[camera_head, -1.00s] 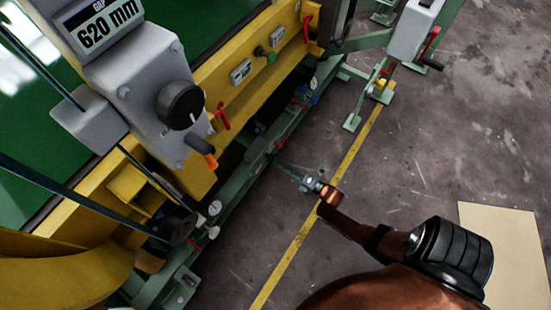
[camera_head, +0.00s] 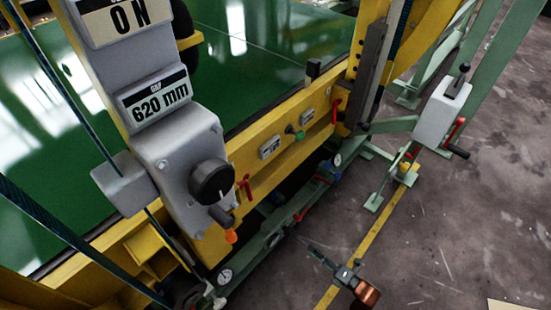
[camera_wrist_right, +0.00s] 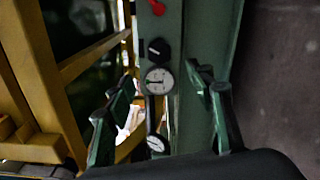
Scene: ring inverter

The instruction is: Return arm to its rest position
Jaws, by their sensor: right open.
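My right gripper (camera_head: 322,254) is at the bottom of the head view, at the end of my brown forearm. It is over the floor beside the machine's low green rail (camera_head: 252,248). In the right wrist view my right gripper (camera_wrist_right: 165,88) shows its green finger parts spread apart, open. No object is held between them. Beyond the fingers are a round white gauge (camera_wrist_right: 159,80) and a black knob (camera_wrist_right: 158,48) on a green beam (camera_wrist_right: 198,35); I cannot tell whether any finger touches them. My left gripper is not in view.
A grey control box (camera_head: 180,150) with a black dial (camera_head: 212,180) and a "620 mm" sign (camera_head: 158,106) stands left. A yellow frame (camera_head: 262,165) borders the green bed. A grey box (camera_head: 442,112) with levers is at right.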

